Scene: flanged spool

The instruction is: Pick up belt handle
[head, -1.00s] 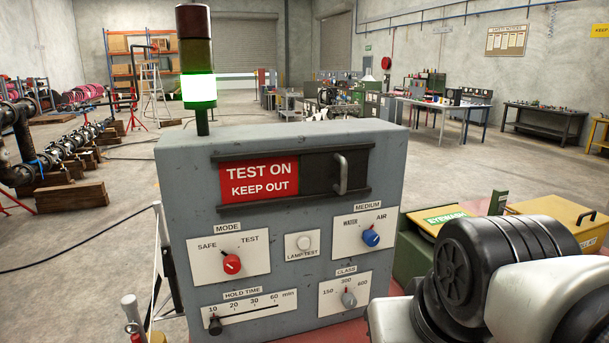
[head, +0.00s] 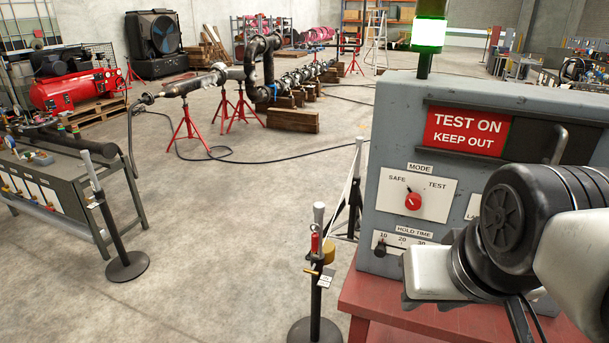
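A black barrier post (head: 317,290) with a pale grey top stands at the lower middle in the head view. A red piece (head: 315,243) and a brass-coloured piece (head: 328,252) with a small tag below are fixed near its top. A narrow light and dark belt (head: 345,205) shows behind it, leading toward a farther post (head: 357,180) beside the grey panel. I cannot tell which small part is the belt handle. My arm, white and black, covers the lower right; my gripper's fingertips do not show.
The grey control panel (head: 395,130) stands on a red table (head: 390,306) at the right. Another barrier post (head: 112,230) stands at the left next to a grey bench (head: 60,190). A hose crosses the floor. The concrete floor (head: 230,230) between the posts is clear.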

